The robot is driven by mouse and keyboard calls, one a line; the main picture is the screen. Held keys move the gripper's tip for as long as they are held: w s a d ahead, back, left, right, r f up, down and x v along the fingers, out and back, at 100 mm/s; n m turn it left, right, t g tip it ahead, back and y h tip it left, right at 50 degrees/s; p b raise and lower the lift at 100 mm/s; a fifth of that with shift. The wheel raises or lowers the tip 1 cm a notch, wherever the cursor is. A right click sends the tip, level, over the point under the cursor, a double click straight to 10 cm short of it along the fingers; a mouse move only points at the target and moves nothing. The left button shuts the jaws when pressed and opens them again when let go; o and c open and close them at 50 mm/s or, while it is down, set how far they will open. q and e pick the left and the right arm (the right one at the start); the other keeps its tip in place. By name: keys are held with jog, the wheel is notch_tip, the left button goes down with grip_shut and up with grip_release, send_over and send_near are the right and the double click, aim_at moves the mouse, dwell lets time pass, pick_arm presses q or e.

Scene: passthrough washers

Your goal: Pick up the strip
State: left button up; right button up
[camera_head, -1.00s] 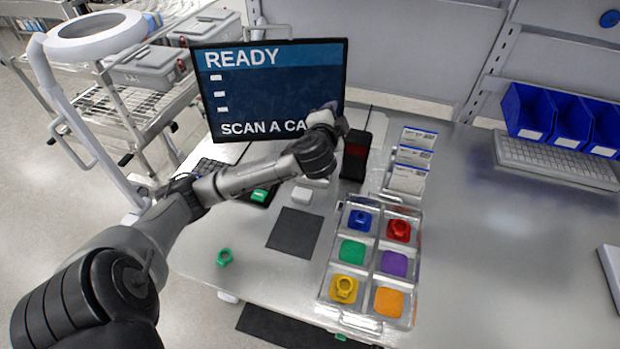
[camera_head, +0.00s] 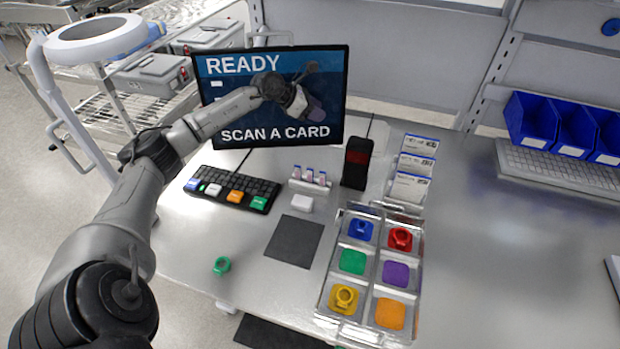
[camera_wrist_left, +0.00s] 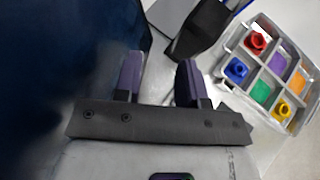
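The strip (camera_head: 309,176) shows in the head view as a short row of small tubes with pink and bluish parts. It stands upright in a small white holder (camera_head: 314,187) on the table, between the keyboard and the black scanner. My left gripper (camera_head: 314,108) is raised in front of the monitor, above and apart from the strip. In the left wrist view my left gripper (camera_wrist_left: 159,78) has its two purple-grey fingers apart with nothing between them. The strip cannot be made out in the left wrist view. My right gripper is not in view.
A clear tray (camera_head: 330,279) holds coloured pads and rings. A black scanner (camera_head: 356,163), card stack (camera_head: 411,177), keyboard (camera_head: 234,189), white block (camera_head: 302,203), dark mat (camera_head: 294,241) and green ring (camera_head: 221,266) lie around. The monitor (camera_head: 230,95) stands behind. The table's right side is largely clear.

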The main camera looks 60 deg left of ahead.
aim_at(310, 171)
pick_arm(q)
jog(key=s+d+f+m+g, duration=0.1)
jog(key=s+f+m+g, duration=0.5)
jog(key=s+g, duration=0.25)
jog(key=shift+t, duration=0.45)
jog(key=x, duration=0.8)
jog(key=p+x, duration=0.1)
jog(key=x, duration=0.4)
jog(key=shift+w+d, duration=0.2)
jog(key=shift+d, duration=0.15)
jog(key=shift+c, duration=0.4)
grip_shut()
